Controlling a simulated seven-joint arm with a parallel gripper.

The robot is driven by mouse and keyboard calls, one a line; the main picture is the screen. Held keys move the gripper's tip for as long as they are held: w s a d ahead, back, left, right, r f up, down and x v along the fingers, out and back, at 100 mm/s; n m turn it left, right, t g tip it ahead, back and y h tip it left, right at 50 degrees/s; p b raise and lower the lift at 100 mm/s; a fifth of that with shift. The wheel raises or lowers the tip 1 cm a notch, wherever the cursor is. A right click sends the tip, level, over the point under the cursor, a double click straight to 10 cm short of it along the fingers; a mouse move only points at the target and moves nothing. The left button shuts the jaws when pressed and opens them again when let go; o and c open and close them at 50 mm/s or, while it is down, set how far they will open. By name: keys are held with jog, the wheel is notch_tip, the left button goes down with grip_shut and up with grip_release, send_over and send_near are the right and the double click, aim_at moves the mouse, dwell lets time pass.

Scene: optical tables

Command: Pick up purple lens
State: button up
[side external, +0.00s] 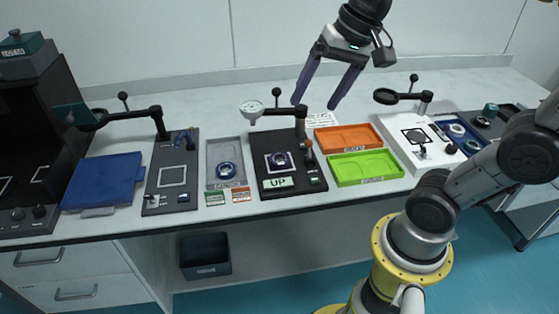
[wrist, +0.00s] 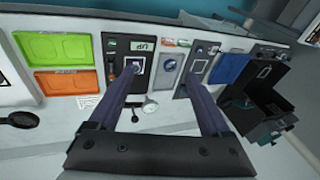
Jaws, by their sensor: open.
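A small round lens with a dark blue-purple rim (side external: 278,159) lies on the white-outlined square of the black station (side external: 291,193) marked "UP". Another blue-rimmed round lens (side external: 227,170) lies in the grey tray (side external: 225,149) to its left. At this size I cannot tell for certain which rim is purple. My gripper (side external: 315,105) is open and empty, its two long purple fingers pointing down, above and behind the black station. In the wrist view, the fingers of my gripper (wrist: 160,82) spread wide, and one fingertip partly overlaps the station with the first lens.
An orange tray (side external: 348,138) and a green tray (side external: 364,168) stand right of the station. Posts with arms and round heads (side external: 252,108) rise behind the stations. The rear bench strip is mostly clear.

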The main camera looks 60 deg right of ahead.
jog(key=w+d+f+m+g+y, duration=0.15)
jog(key=w+d+m, duration=0.35)
jog(key=w, duration=0.5)
jog(key=m+g+y, duration=0.1)
jog(key=m+g, duration=0.1)
jog(key=m, duration=0.2)
send_over(279, 158)
jog(key=d, duration=0.2)
notch_tip(279, 158, down, 10)
jog(key=shift+m+g+y, duration=0.25)
jog(key=shift+m+y, duration=0.2)
jog(key=shift+m, duration=0.05)
jog(key=f, duration=0.4)
jog(key=d+f, duration=0.1)
jog(key=f, duration=0.8)
jog(key=shift+s+d+f, duration=0.15)
jog(key=shift+a+x, duration=0.1)
jog(key=shift+x, duration=1.3)
jog(key=shift+a+x, duration=0.15)
jog(key=shift+x, duration=1.3)
jog(key=c, duration=1.2)
